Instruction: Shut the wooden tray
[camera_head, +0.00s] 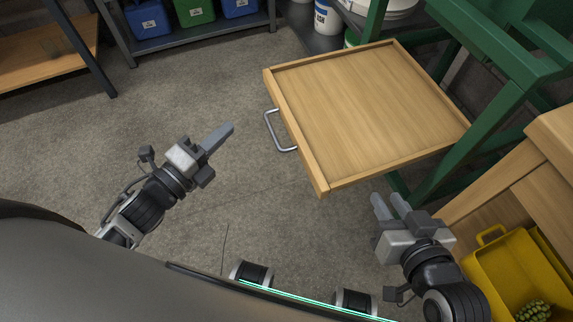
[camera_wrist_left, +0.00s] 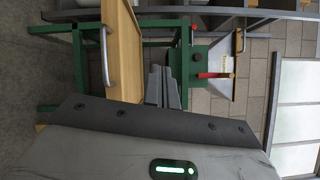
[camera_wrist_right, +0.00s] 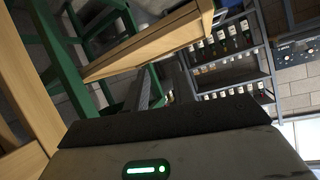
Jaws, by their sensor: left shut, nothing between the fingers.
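The wooden tray (camera_head: 365,105) is a shallow, empty drawer with a low rim, pulled out from a green metal frame (camera_head: 490,125). Its grey bar handle (camera_head: 270,132) is on the front edge, facing left. The tray and handle (camera_wrist_left: 106,55) also show edge-on in the left wrist view. My left gripper (camera_head: 228,130) is shut and empty, left of the handle and apart from it. My right gripper (camera_head: 389,200) is below the tray's near edge in the head view, its fingers slightly apart with nothing visible between them. In the right wrist view the tray's wood (camera_wrist_right: 150,45) is close by.
A yellow bin (camera_head: 500,275) and a wooden bench (camera_head: 550,140) stand at the right, near my right arm. Shelves with blue bins (camera_head: 148,20) and a green bin (camera_head: 193,10) are at the back. A white bucket (camera_head: 327,18) stands behind the tray. The floor left of the tray is clear.

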